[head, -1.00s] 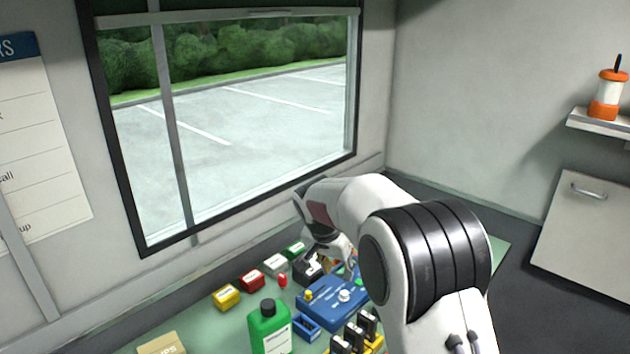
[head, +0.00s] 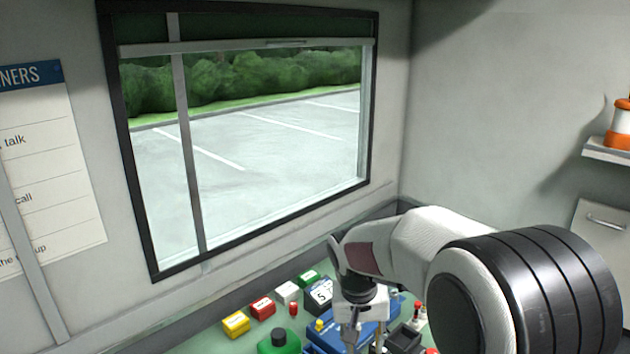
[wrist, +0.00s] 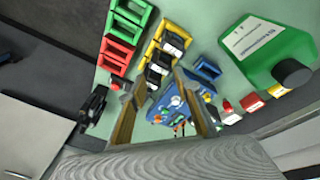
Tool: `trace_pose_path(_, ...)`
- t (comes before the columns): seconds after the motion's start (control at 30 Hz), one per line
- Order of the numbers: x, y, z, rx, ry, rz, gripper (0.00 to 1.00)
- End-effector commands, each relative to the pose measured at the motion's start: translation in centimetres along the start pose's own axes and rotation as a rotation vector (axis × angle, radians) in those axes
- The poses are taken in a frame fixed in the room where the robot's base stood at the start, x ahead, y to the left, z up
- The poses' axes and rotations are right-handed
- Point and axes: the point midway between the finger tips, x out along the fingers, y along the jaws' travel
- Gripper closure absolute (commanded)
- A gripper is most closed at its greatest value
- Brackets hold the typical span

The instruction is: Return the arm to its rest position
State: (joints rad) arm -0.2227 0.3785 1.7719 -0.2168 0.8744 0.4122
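My gripper (head: 364,338) hangs pointing down over the bench, above the blue box (head: 322,343) in the head view. In the wrist view its two fingers (wrist: 158,80) stand apart with nothing held between them. The blue box (wrist: 174,104) with its knobs shows beyond and between the fingers. My arm reaches in from the right and covers the right part of the bench in the head view.
A green bottle (wrist: 265,50) with a dark cap stands on the bench (wrist: 195,25). Red, green and yellow holders (wrist: 116,52) are close by. Small yellow (head: 236,323), red (head: 262,307) and white (head: 287,292) blocks line the window side. The window (head: 250,150) is behind.

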Motion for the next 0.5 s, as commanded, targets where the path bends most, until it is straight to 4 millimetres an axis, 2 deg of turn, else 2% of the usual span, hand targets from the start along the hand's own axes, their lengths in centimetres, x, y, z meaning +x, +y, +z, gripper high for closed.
trace_pose_path(0.1, -1.6, 1.0, 2.1, -0.030, -0.004, -0.015, 0.68)
trace_pose_path(0.5, -6.0, 3.8, 8.8, -0.107, 0.002, -0.060, 0.68)
